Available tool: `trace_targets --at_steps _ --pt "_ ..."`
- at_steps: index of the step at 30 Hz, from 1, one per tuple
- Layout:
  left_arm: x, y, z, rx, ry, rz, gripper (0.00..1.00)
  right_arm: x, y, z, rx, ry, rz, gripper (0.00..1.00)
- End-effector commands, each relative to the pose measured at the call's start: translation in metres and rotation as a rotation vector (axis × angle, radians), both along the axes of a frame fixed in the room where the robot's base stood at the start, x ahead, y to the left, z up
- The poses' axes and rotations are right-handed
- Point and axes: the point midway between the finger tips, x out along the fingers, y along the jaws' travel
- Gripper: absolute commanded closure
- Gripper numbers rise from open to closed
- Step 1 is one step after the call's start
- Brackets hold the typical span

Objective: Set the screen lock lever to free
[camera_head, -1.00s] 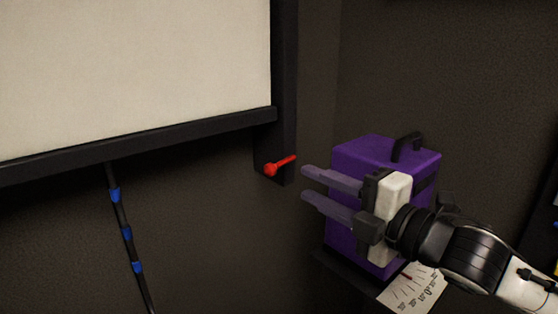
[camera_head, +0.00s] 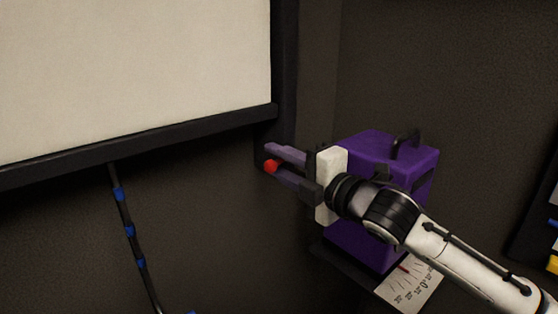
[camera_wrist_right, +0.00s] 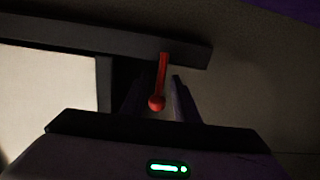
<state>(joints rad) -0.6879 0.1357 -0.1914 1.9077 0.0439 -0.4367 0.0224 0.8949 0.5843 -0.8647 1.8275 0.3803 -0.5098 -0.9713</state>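The red screen lock lever (camera_head: 271,166) is on the dark upright post at the lower right corner of the screen. In the head view only its red round end shows; the rest is behind my right gripper. My right gripper (camera_head: 268,159) is at the lever, with its two fingers apart, one above and one below the red end. In the right wrist view the lever (camera_wrist_right: 162,75) lies between the two open fingers (camera_wrist_right: 155,90), its ball end towards the palm. I cannot tell whether a finger touches it. My left gripper is not in view.
The pale screen (camera_head: 130,70) has a dark frame bar (camera_head: 150,139) along its bottom. A purple box (camera_head: 400,160) with a black handle stands behind my right arm, above a white dial card (camera_head: 412,285). A black cable with blue bands (camera_head: 129,230) hangs at lower left.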

Motion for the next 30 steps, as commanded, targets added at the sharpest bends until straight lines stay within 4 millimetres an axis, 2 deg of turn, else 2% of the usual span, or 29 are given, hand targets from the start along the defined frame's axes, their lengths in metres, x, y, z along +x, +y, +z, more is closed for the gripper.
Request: trace_targets --at_steps 2,3,7,8,30 --pt "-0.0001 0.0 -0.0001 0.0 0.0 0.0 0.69 -0.0002 -0.0001 0.0001 0.0 0.0 0.0 0.72" --pt "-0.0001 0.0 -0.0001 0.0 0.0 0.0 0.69 -0.0002 -0.0001 0.0001 0.0 0.0 0.0 0.75" --pt "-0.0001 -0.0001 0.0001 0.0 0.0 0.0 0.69 -0.0003 -0.0003 0.0002 0.001 -0.001 0.0 0.97" --pt "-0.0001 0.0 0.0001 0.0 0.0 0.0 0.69 -0.0003 -0.0003 0.0003 0.001 -0.001 0.0 1.0" --pt "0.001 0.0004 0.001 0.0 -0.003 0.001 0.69 -0.0003 -0.0006 0.0001 0.001 0.001 0.0 1.0"
